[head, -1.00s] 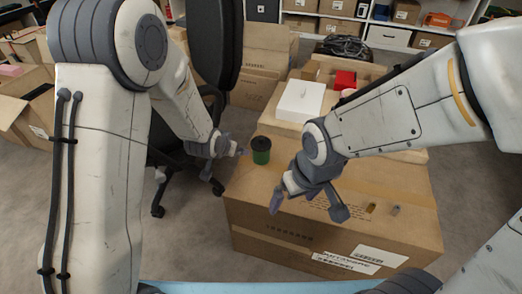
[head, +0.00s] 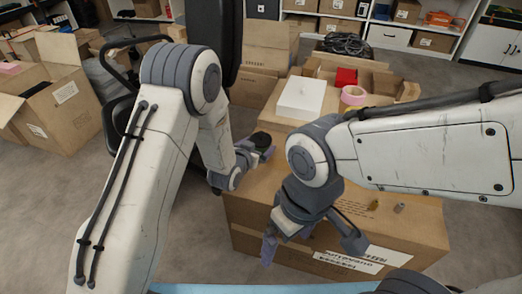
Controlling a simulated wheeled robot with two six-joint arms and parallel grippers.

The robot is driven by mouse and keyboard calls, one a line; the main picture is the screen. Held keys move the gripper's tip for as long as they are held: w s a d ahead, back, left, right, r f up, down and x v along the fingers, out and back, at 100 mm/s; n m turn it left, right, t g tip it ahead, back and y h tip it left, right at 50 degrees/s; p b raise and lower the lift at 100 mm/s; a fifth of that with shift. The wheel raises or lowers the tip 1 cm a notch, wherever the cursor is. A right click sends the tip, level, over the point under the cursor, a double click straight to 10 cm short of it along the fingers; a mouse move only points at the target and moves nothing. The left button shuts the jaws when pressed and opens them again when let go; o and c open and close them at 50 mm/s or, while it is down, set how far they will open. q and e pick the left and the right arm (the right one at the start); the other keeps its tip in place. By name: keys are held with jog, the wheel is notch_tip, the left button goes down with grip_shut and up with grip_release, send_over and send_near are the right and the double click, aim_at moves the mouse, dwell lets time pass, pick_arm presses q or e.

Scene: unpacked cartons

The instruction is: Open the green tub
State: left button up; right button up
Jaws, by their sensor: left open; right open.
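The green tub (head: 261,141) stands upright on the big carton, near its left edge. Its dark lid shows, and my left gripper hides most of its green side. My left gripper (head: 246,167) is open right at the tub, with a finger in front of it; I cannot tell whether it touches. My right gripper (head: 311,246) is open and empty, pointing down near the front of the carton, in front of and to the right of the tub.
The big carton (head: 275,253) is the work surface. Two small items, one brownish (head: 373,205) and one grey (head: 399,208), lie on its right part. Behind stand a white box (head: 301,98), a red box (head: 346,77) and a pink tape roll (head: 353,95). Open cartons (head: 50,108) stand at left.

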aim_at(264, 140)
pick_arm(q)
jog(key=b+x, duration=0.2)
jog(key=x, duration=0.2)
jog(key=shift+w+f, duration=0.1)
jog(key=shift+f, duration=0.15)
jog(key=shift+w+d+f, duration=0.1)
jog(key=shift+w+d, duration=0.1)
jog(key=shift+w, duration=0.35)
jog(key=c, duration=1.3)
